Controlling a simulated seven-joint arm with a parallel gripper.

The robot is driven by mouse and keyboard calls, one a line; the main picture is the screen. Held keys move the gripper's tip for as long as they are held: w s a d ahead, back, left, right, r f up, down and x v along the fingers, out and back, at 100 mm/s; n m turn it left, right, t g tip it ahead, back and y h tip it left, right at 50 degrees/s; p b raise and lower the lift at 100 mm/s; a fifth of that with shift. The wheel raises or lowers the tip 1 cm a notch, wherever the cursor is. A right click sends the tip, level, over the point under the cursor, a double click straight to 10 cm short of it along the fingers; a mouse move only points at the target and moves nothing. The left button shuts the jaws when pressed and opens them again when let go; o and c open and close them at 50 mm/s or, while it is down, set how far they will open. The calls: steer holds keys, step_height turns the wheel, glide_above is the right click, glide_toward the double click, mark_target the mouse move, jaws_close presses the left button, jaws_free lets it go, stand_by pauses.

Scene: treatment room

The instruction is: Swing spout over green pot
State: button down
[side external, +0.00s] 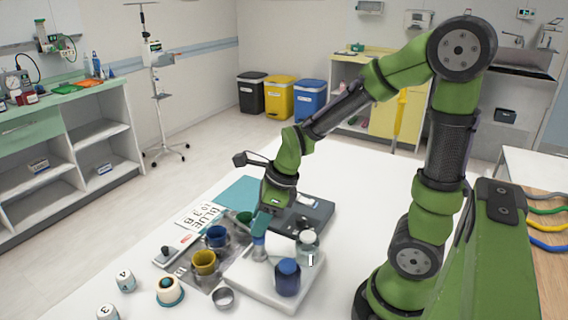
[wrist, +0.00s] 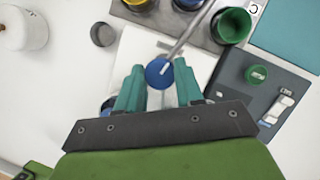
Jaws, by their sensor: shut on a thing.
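My gripper (wrist: 160,78) has teal fingertips closed on a round blue knob (wrist: 158,72). A thin grey spout (wrist: 185,38) runs from the knob up and right in the wrist view. Its far end reaches the top edge, between the blue pot (wrist: 187,3) and the green pot (wrist: 232,25); its exact tip is hard to make out. The green pot also shows in the side view (side external: 243,217), partly hidden by my gripper (side external: 261,224). The blue pot (side external: 216,236) and yellow pot (side external: 204,262) stand in a row with it.
A white base (side external: 255,284) carries a blue-capped bottle (side external: 287,278) and a clear bottle (side external: 308,245). A dark grey device (side external: 318,212) lies close behind my gripper. A small metal cup (side external: 223,298) and a round white-topped container (side external: 169,290) stand at the front.

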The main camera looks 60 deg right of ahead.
steer(key=m+h, duration=0.1)
steer(key=m, duration=0.3)
steer(key=shift+m+t+h, duration=0.3)
steer(key=shift+m+h, duration=0.1)
steer(key=shift+a, duration=0.1)
steer(key=shift+s, duration=0.1)
steer(key=c, duration=0.7)
jaws_free()
steer(key=shift+c, duration=0.2)
steer(key=v, duration=1.7)
